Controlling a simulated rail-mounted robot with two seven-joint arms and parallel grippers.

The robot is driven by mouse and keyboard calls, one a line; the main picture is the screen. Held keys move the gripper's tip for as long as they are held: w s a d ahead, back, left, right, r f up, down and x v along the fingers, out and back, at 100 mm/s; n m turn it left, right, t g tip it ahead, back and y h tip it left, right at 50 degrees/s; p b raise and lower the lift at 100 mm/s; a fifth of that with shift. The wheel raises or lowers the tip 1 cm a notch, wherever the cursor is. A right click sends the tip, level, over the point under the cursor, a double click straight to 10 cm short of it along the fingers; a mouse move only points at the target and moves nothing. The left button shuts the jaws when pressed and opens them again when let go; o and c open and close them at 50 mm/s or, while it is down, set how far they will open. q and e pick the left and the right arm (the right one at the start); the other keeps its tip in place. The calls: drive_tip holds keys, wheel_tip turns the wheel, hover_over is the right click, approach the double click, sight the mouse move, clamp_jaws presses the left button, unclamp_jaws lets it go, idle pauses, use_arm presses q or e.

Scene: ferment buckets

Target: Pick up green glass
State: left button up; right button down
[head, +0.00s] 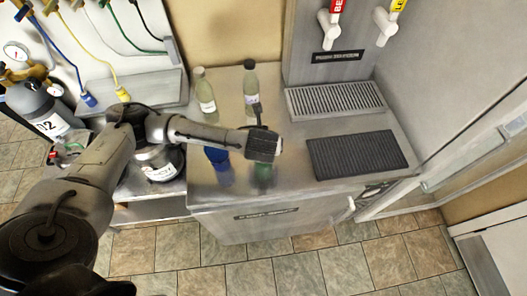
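The green glass (263,178) stands near the front edge of the metal counter. It is a dark translucent green, and its upper part is hidden behind my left gripper. My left gripper (264,146) reaches in from the left and is over the top of the green glass in the picture. I cannot tell whether it touches the glass or how far apart its fingers are. My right gripper is not in view.
A blue glass (220,167) stands just left of the green glass. A black ribbed mat (357,155) lies to the right, below a tap dispenser (333,60) with a drip grate (335,100).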

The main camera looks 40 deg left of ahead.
use_arm(q)
drive_tip(key=c, duration=1.1)
drive_tip(key=shift+r, duration=0.2)
